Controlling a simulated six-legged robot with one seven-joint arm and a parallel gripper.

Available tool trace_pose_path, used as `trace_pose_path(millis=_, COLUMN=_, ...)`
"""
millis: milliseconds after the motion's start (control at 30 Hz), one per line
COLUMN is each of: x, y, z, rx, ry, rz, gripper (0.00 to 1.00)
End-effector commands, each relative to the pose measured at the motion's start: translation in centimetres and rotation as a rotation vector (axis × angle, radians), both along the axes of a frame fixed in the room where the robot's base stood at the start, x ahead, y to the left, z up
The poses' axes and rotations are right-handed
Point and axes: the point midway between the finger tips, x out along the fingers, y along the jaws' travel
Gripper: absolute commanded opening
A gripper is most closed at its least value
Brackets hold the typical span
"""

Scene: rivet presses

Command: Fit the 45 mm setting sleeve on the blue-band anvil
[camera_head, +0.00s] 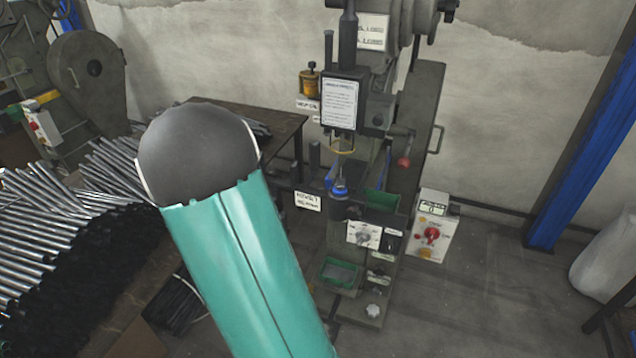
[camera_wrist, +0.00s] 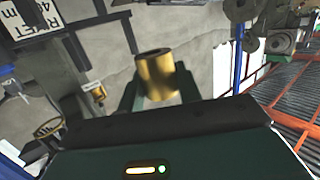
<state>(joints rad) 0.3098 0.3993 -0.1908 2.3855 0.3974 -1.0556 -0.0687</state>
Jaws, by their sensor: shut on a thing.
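The brass-coloured setting sleeve (camera_wrist: 156,72) is a short hollow cylinder in the wrist view. My gripper (camera_wrist: 158,84) is shut on it, with a dark green finger on each side. The sleeve's open end faces away from the palm; its size marking cannot be read. In the head view, the blue-band anvil (camera_head: 338,187) stands upright on the press, below the press head. My gripper and the sleeve do not show in the head view, where my teal arm link fills the middle foreground.
The rivet press (camera_head: 349,100) has a yellow ring (camera_head: 342,152) above the anvil. Metal rods (camera_head: 40,215) lie piled at left. A blue post (camera_head: 580,140) stands right; the floor there is mostly clear.

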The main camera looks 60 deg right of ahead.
Motion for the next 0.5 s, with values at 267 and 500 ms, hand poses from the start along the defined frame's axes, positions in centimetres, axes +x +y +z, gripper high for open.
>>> trace_pose_path(millis=267, x=-11.3, y=-8.9, z=4.1, rx=-0.002, ry=-0.006, rz=-0.344, gripper=0.02)
trace_pose_path(millis=500, x=-18.7, y=-12.3, z=5.8, rx=-0.003, ry=-0.004, rz=-0.538, gripper=0.02)
